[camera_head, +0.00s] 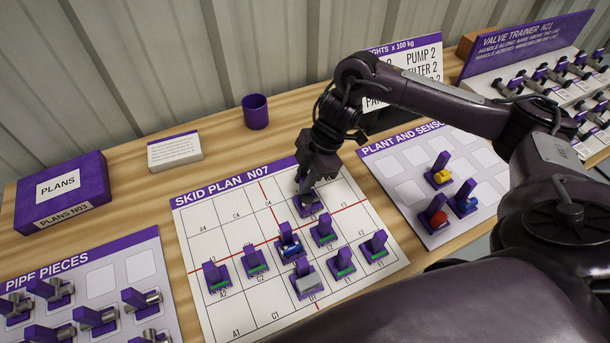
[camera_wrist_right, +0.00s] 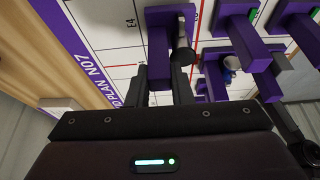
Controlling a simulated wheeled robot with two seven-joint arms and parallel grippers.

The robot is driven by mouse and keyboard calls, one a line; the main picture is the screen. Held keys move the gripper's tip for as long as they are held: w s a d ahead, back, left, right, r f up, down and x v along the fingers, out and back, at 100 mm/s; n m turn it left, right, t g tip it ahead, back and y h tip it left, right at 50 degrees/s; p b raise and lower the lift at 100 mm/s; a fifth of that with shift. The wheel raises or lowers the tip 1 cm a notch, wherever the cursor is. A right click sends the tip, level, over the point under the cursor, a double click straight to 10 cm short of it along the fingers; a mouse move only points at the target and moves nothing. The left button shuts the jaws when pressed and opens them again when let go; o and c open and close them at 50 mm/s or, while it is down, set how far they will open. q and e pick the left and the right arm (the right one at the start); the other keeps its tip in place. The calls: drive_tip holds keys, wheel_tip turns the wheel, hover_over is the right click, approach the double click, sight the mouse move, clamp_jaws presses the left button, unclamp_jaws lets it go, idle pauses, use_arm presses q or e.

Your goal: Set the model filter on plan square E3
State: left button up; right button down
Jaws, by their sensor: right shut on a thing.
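My right gripper (camera_head: 306,184) reaches down over the upper middle of the skid plan sheet (camera_head: 205,240). It is shut on a model with a purple base and upright (camera_head: 309,207), which I take to be the model filter. In the right wrist view, the fingers (camera_wrist_right: 165,88) close on its purple upright, and a dark grey cylinder (camera_wrist_right: 183,38) shows beside it. The model is at or just above the sheet, near the label E4 (camera_wrist_right: 130,22); I cannot tell whether it touches. The E3 label is not readable. My left gripper is out of view.
Close in front stand models with green parts (camera_head: 323,233), a blue and white one (camera_head: 290,245) and a grey-topped one (camera_head: 307,282). The plant and sensors board (camera_head: 400,180) is right, the pipe pieces board (camera_head: 150,262) left. A purple cup (camera_head: 255,111) stands behind.

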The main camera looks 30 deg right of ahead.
drive_tip(key=shift+f+b, duration=0.4)
drive_tip(key=shift+f, duration=0.3)
idle(0.5)
drive_tip(key=c, duration=1.2)
unclamp_jaws()
drive_tip(key=shift+r, duration=0.15)
drive_tip(key=shift+r+p, duration=0.35)
drive_tip(key=shift+p, duration=0.3)
drive_tip(key=shift+r, duration=0.15)
wheel_tip(320, 180, up, 7)
drive_tip(key=p, duration=0.7)
